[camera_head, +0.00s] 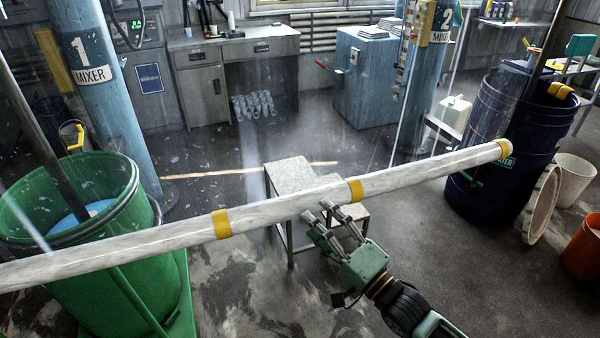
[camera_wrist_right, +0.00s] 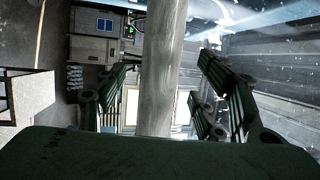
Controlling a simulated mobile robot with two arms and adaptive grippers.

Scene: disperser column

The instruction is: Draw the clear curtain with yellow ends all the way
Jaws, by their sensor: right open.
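A long, pale, streaked tube (camera_head: 285,206) with yellow bands runs across the head view, rising from lower left to right. One yellow band (camera_head: 222,223) is left of centre, another (camera_head: 355,190) is near my right gripper, and one caps the right end (camera_head: 504,148). White scuffs and streaks hang over the background like clear sheeting; its edges are hard to make out. My right gripper (camera_head: 324,211) is open just below the tube, left of the middle band. In the right wrist view the tube (camera_wrist_right: 162,70) passes between the spread fingers (camera_wrist_right: 160,95). My left gripper is not in view.
A green bin (camera_head: 130,285) stands at left and a dark blue barrel (camera_head: 490,185) at right. A small metal step (camera_head: 290,172) stands behind the tube. Blue columns (camera_head: 100,90) rise at the back, with a grey desk (camera_head: 235,45) between. An orange bucket (camera_head: 582,250) is far right.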

